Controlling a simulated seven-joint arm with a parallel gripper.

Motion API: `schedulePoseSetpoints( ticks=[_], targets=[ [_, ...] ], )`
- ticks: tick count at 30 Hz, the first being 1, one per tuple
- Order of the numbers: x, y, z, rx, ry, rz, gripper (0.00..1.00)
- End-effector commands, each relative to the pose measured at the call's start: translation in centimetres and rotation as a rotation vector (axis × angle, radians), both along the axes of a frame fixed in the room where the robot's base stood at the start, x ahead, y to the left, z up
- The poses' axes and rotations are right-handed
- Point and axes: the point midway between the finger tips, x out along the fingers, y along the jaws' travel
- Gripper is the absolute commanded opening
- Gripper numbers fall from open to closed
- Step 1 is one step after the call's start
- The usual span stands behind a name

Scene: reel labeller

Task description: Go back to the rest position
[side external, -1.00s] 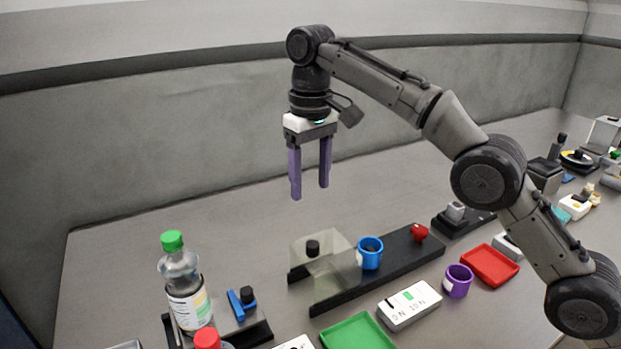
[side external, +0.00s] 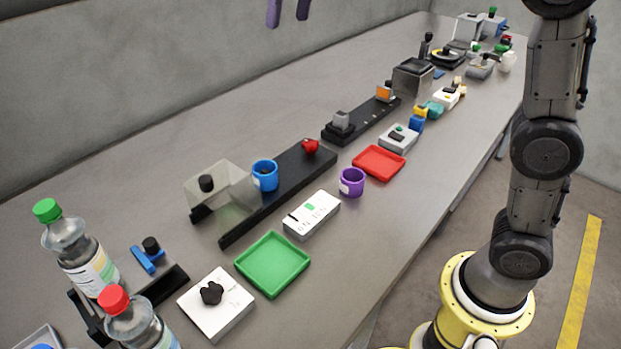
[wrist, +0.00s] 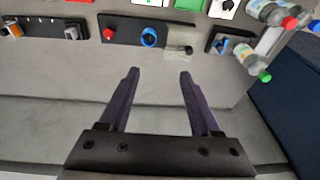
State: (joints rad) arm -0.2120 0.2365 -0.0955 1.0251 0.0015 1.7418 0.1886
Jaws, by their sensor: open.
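My gripper (wrist: 158,75) is open and empty in the wrist view, its two purple fingers apart with nothing between them. In the side view only the finger ends (side external: 288,10) show at the top edge, high above the bench (side external: 400,215) and clear of everything on it. The rest of the gripper is out of that frame.
Below stand a blue cup (side external: 265,175) and a clear guard (side external: 222,185) on a black rail, a purple cup (side external: 352,181), a green tray (side external: 272,264), a red tray (side external: 379,163) and bottles with green (side external: 47,210) and red (side external: 113,299) caps. The air around the fingers is free.

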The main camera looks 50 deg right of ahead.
Motion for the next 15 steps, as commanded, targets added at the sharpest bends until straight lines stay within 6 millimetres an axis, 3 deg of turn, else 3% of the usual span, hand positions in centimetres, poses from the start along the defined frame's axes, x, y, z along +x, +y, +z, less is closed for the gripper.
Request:
schedulePoseSetpoints(
  ticks=[1,7,11,15],
  targets=[
    [-1.9,-1.1,0.5,0.002,-0.019,-0.013,0.64],
    [-8.1,-4.3,-0.2,0.006,-0.083,-0.052,0.64],
    [-12.2,-5.9,-2.1,0.004,-0.122,-0.071,0.64],
    [-16.3,-7.2,-5.4,-0.001,-0.160,-0.087,0.64]
  ],
)
